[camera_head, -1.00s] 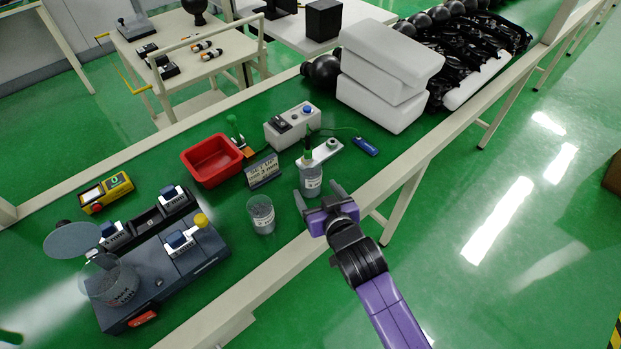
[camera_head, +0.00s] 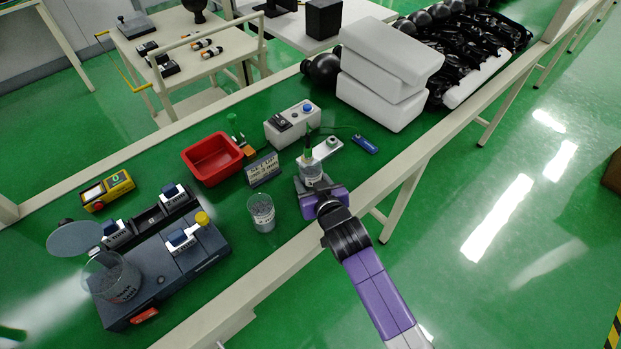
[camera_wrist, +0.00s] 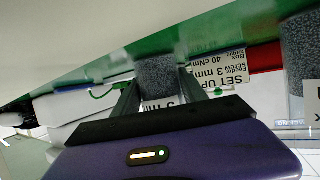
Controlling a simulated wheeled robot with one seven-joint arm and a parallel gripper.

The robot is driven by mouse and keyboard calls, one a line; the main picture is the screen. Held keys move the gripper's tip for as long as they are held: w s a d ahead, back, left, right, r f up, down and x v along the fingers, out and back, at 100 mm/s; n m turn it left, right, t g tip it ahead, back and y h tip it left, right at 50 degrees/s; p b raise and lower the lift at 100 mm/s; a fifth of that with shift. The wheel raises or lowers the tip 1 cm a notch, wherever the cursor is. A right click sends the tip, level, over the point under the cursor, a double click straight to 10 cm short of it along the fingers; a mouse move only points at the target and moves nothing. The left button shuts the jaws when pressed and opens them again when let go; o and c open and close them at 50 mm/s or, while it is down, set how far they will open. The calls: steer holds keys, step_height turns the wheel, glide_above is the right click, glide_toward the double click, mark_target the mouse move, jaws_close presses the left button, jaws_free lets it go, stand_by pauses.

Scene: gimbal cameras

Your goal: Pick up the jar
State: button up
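A small jar with a label and grey grainy contents (camera_head: 311,173) stands on the green bench top near its front edge. My gripper (camera_head: 313,182) is low at the bench edge, reaching around the jar from the front. In the wrist view the jar (camera_wrist: 156,78) sits between the two fingers (camera_wrist: 159,92), which look spread along its sides; firm contact does not show. The gripper hides the jar's lower part in the head view. A second clear jar with grey grains (camera_head: 262,212) stands to the left and shows in the wrist view (camera_wrist: 302,50).
A green-topped tool stands behind the jar by a white plate (camera_head: 328,147). A set-up sign (camera_head: 263,169), red bin (camera_head: 212,160) and grey switch box (camera_head: 293,124) are close by. A dark fixture (camera_head: 165,262) with a larger clear jar (camera_head: 113,283) is at left.

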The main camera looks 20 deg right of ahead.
jaws_close()
steer(key=shift+r, duration=0.3)
step_height(320, 180, up, 19)
steer(key=shift+r, duration=0.2)
stand_by(1.2)
